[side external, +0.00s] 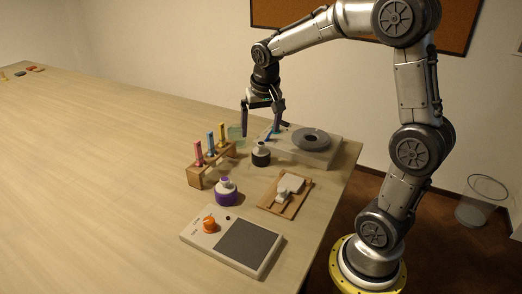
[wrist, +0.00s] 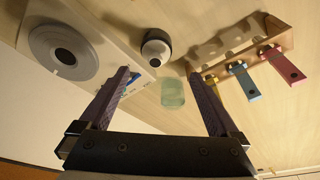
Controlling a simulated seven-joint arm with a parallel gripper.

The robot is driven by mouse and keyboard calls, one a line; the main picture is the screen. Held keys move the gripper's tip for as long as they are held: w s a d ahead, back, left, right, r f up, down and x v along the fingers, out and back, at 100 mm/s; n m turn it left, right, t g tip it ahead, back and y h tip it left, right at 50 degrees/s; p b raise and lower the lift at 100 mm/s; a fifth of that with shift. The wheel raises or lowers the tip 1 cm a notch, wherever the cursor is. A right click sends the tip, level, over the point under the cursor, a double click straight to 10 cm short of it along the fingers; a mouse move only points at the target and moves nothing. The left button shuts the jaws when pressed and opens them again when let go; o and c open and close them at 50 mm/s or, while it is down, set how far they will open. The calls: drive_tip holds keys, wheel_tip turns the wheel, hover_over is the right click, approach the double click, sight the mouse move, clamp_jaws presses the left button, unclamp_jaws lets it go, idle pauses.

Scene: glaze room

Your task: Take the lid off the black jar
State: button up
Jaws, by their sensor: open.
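The black jar (side external: 261,156) stands upright on the table, with a dark body, a pale shoulder and a small dark lid (side external: 260,145) on top. In the wrist view the jar (wrist: 153,53) shows beyond my fingertips, near the top of the picture, with the lid (wrist: 156,48) seated on it. My gripper (side external: 259,134) is open and empty, pointing down above and a little behind the jar. Its two fingers are wide apart in the wrist view (wrist: 160,73) and do not touch the jar or its lid.
A greenish clear cup (wrist: 172,93) stands near the jar. A wooden rack (side external: 206,174) holds pink, blue and yellow handles. A white unit with a grey disc (side external: 310,139), a purple jar (side external: 226,195), a wooden board (side external: 272,202) and an orange-knobbed console (side external: 202,238) surround it.

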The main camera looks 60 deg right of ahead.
sight(261, 144)
drive_tip(key=x, duration=0.7)
drive_tip(key=shift+s+d+f, duration=0.15)
drive_tip(key=shift+s+d, duration=0.1)
drive_tip(key=shift+s, duration=0.05)
drive_tip(key=c, duration=1.4)
